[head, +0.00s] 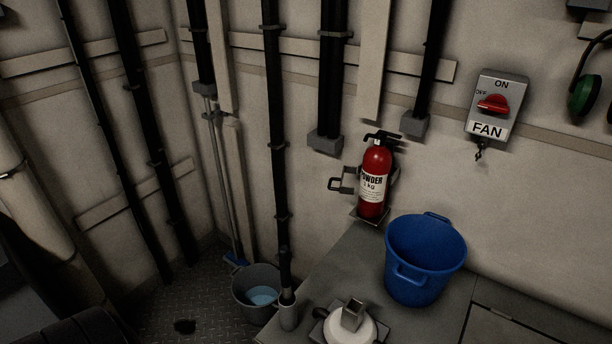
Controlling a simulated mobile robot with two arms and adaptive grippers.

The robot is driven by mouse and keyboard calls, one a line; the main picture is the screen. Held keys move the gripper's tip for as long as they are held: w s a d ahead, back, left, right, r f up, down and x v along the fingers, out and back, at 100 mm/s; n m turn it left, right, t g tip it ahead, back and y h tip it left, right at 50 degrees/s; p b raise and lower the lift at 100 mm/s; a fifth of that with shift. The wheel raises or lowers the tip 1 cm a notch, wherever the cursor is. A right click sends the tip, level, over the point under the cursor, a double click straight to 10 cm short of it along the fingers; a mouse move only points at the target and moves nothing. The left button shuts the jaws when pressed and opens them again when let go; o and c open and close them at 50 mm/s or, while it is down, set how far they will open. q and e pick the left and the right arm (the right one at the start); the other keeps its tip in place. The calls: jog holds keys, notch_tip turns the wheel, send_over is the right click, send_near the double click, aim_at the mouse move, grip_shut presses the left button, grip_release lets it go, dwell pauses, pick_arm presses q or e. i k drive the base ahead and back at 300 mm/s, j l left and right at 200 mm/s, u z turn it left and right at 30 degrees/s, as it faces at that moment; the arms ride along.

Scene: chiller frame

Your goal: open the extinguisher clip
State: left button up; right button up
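A red fire extinguisher (376,164) with a white label and black top handle stands upright in a wall bracket, behind the counter's back edge. A dark clip (342,182) with a loop-shaped end sticks out to the left of the extinguisher at label height. A grey part of the bracket shows at its right side. I cannot tell whether the clip is latched around the bottle. Neither of my grippers is in view.
A blue bucket (424,262) stands on the grey counter (345,262), right and in front of the extinguisher. A white round object (365,331) with a grey block is at the counter's front. A FAN switch box (495,104) is on the wall. A grey bucket (247,307) stands on the floor.

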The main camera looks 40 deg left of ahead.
aim_at(347, 190)
jog(key=i+j, duration=0.1)
jog(key=j, duration=0.35)
jog(key=i+j, duration=0.1)
jog(key=j, duration=0.85)
jog(key=i+u, duration=0.05)
